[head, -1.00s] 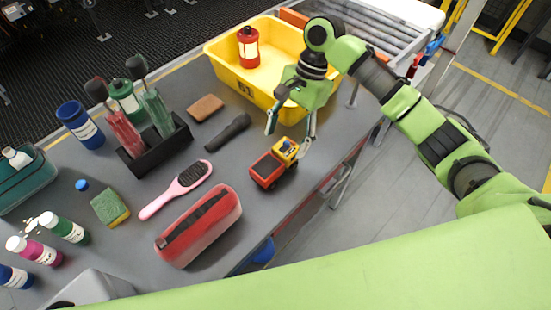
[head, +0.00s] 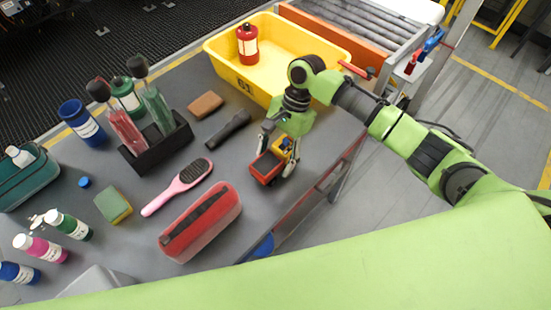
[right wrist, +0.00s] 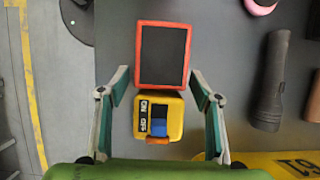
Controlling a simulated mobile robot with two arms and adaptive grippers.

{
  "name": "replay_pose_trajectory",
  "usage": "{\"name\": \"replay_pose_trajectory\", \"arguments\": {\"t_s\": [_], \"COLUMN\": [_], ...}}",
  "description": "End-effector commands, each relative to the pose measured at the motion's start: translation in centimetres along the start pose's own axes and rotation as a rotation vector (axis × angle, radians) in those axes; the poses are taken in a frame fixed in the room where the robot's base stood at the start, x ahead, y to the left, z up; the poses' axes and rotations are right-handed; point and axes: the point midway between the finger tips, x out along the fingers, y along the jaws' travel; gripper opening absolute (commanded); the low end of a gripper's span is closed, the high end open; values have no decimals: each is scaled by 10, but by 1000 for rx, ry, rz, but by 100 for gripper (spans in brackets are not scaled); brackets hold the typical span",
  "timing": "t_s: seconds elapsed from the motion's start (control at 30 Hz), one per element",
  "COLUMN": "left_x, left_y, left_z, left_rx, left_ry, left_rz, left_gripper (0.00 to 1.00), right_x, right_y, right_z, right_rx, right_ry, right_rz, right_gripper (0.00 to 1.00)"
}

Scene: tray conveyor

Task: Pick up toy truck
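The toy truck (head: 266,169), with a red open bed and a yellow cab, stands on the grey table near its right edge. It also shows in the right wrist view (right wrist: 158,118), bed at the top and cab below. My right gripper (head: 278,155) is lowered over the truck, one finger on each side. In the right wrist view my right gripper (right wrist: 160,80) is open, with a gap between each finger and the cab. Part of the cab is hidden behind the fingers in the head view. My left gripper is not in view.
A yellow bin (head: 225,68) holding a red lantern-like bottle (head: 247,50) stands behind. A dark flashlight (head: 228,130), pink brush (head: 180,185) and red case (head: 200,222) lie left of the truck. The table edge is close on the right.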

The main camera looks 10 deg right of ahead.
Motion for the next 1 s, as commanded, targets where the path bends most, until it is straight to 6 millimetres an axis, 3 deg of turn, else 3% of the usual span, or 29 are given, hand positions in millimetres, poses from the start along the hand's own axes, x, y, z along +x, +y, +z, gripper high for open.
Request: {"name": "replay_pose_trajectory", "arguments": {"t_s": [0.03, 0.13, 0.63, 0.77, 1.0], "left_x": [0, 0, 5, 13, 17], "left_y": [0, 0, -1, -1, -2], "left_z": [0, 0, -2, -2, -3], "left_rx": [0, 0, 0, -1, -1], "left_ry": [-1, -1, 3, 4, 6], "left_rz": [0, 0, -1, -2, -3], "left_gripper": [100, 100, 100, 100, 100], "right_x": [0, 0, -10, -27, -71], "right_y": [0, 0, -1, -2, 38], "right_z": [0, 0, 4, 11, 28], "right_rx": [0, 0, -3, -4, -4], "right_ry": [0, 0, 0, 1, 4], "right_rz": [0, 0, -4, -6, -4], "right_gripper": [42, 17, 17, 17, 17]}}
